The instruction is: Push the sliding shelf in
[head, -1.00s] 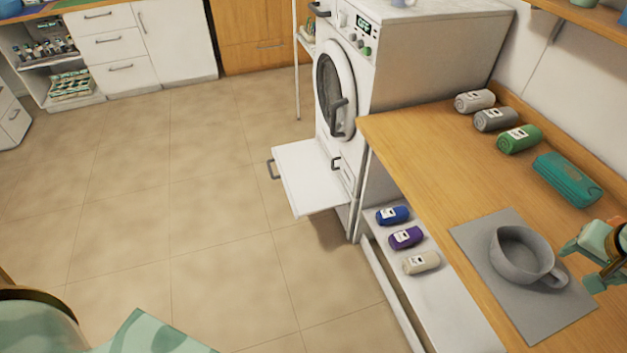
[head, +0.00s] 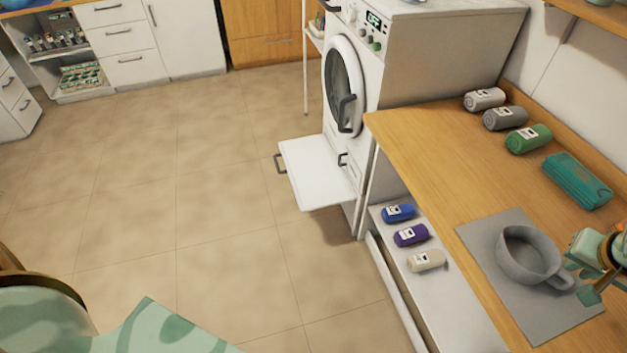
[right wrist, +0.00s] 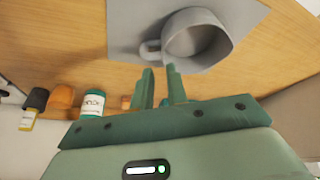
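A white sliding shelf (head: 318,178) sticks out from the front of the white washing machine (head: 425,75), below its round door. A dark handle (head: 280,164) is on the shelf's outer edge. The shelf's top looks bare. My right gripper (head: 581,280) is at the right edge of the head view, over the counter beside the grey mug's handle and well away from the shelf. In the right wrist view its two fingers (right wrist: 160,78) stand a little apart with nothing between them, near the mug (right wrist: 196,40). My left gripper is out of view.
The mug stands on a grey mat (head: 480,237) on the wooden counter (head: 440,140). Rolled towels and a teal case (head: 577,181) lie along its back. Blue, purple and beige rolls sit on a low white shelf (head: 445,295) beneath. The tiled floor (head: 190,200) left of the shelf is clear.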

